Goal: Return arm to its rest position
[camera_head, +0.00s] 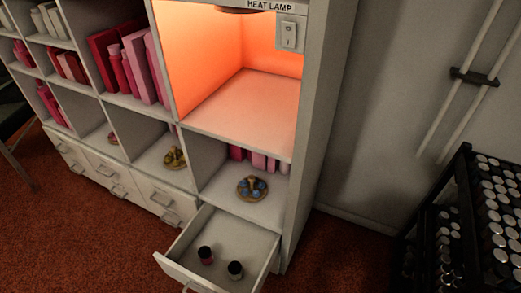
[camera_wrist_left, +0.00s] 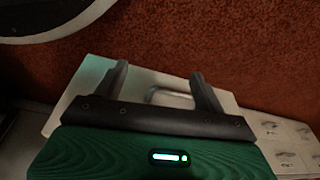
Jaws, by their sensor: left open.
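In the head view neither of my arms nor grippers is in view. There a bottom drawer (camera_head: 180,268) of the cabinet is pulled open. Two small dark-capped bottles, a left one (camera_head: 205,255) and a right one (camera_head: 235,270), stand in it.
The orange-lit heat lamp bay (camera_head: 240,95) is empty. Closed drawers (camera_head: 115,190) lie left. A black rack of bottles (camera_head: 455,220) stands right. Red carpet (camera_head: 70,245) is clear at left front.

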